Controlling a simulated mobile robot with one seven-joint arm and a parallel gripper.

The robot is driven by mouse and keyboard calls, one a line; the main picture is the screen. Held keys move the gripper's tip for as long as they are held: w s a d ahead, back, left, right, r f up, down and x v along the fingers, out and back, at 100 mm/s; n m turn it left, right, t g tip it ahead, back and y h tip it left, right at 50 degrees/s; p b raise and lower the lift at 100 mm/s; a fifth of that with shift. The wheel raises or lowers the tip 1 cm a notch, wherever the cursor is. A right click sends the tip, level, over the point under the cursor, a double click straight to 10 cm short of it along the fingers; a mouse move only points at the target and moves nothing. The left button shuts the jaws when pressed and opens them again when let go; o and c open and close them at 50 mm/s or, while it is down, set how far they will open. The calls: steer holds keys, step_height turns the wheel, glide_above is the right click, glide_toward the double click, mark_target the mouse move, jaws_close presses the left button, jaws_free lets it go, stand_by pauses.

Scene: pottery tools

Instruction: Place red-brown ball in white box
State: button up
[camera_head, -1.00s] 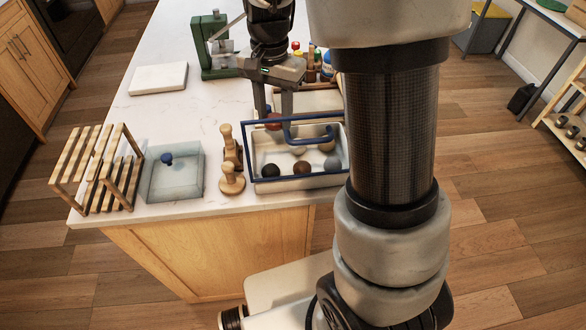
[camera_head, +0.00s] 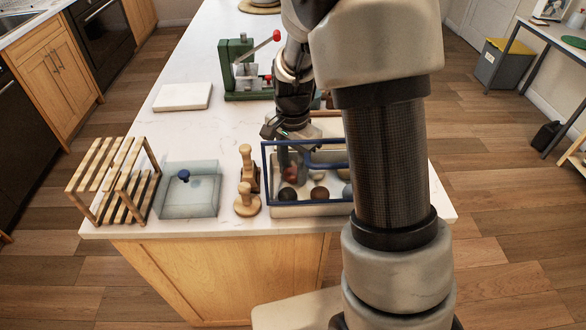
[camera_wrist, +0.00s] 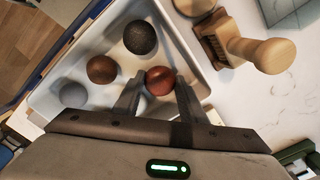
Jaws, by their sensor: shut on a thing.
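The red-brown ball (camera_wrist: 160,81) is between the fingertips of my gripper (camera_wrist: 157,88) in the wrist view, and the fingers are shut on it. In the head view the ball (camera_head: 291,174) shows behind the blue frame at the left end of the white box (camera_head: 310,211). My gripper (camera_head: 293,170) points down there. In the wrist view the white box (camera_wrist: 185,43) has its wall beside the ball. A dark grey ball (camera_wrist: 140,37), a brown ball (camera_wrist: 102,69) and a lighter grey ball (camera_wrist: 73,94) lie in the box. Whether the held ball touches the floor is hidden.
A blue frame (camera_head: 265,160) stands around the box. Wooden stamps (camera_head: 247,204) stand just left of it. Farther left are a clear box with a blue knob (camera_head: 183,177) and a wooden rack (camera_head: 112,180). A green press (camera_head: 240,70) and white slab (camera_head: 182,97) are behind.

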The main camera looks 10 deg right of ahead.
steer(key=shift+f, duration=0.15)
steer(key=o, duration=0.8)
step_height(320, 180, up, 12)
steer(key=p, duration=0.1)
steer(key=shift+r, duration=0.25)
